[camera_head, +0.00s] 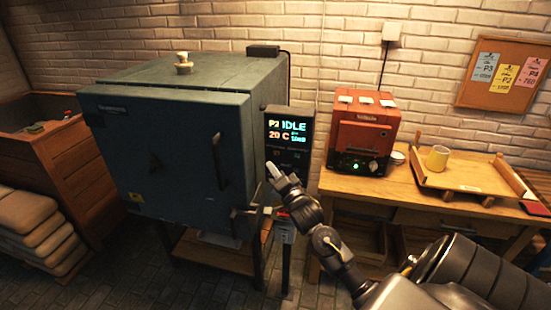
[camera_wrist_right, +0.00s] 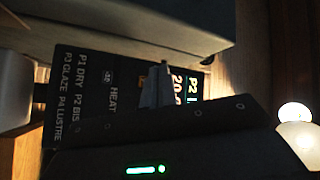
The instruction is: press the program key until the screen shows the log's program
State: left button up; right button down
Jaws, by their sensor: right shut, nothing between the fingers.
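The kiln's control panel (camera_head: 289,140) stands at the right side of the blue-grey kiln (camera_head: 170,150). Its lit screen (camera_head: 288,130) reads P2, IDLE and 20 C. In the right wrist view the panel (camera_wrist_right: 85,95) appears sideways, with a printed list: P1 DRY, P2 BIS, P3 GLAZE, P4 LUSTRE, and the word HEAT. My right gripper (camera_head: 273,169) is shut and empty, its tip at the panel's lower part; its fingers (camera_wrist_right: 156,86) also show in the wrist view. The fingers hide part of the panel, so I cannot tell whether they touch a key. My left gripper is out of view.
A corkboard (camera_head: 465,75) with blue, yellow and pink cards hangs at the right. A red oven (camera_head: 345,140) and a yellow mug (camera_head: 437,158) on a wooden tray (camera_head: 480,182) stand on the table (camera_head: 370,188). A wooden crate (camera_head: 75,160) is at the left.

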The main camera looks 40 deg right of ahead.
aim_at(276, 153)
jog(key=w+d, duration=0.2)
jog(key=d, duration=0.1)
jog(key=shift+w+d+b, duration=0.2)
jog(key=shift+d+b, duration=0.1)
dwell(2.0)
jog(key=shift+w+d, duration=0.3)
jog(key=shift+d, duration=0.05)
jog(key=shift+w+d, duration=0.2)
jog(key=shift+d, duration=0.1)
dwell(0.8)
jog(key=shift+a, duration=0.1)
jog(key=shift+s+a+r+p, duration=0.1)
jog(key=shift+s+a+p, duration=0.3)
jog(key=shift+p, duration=0.2)
jog(key=shift+s+a, duration=0.1)
jog(key=shift+a, duration=0.1)
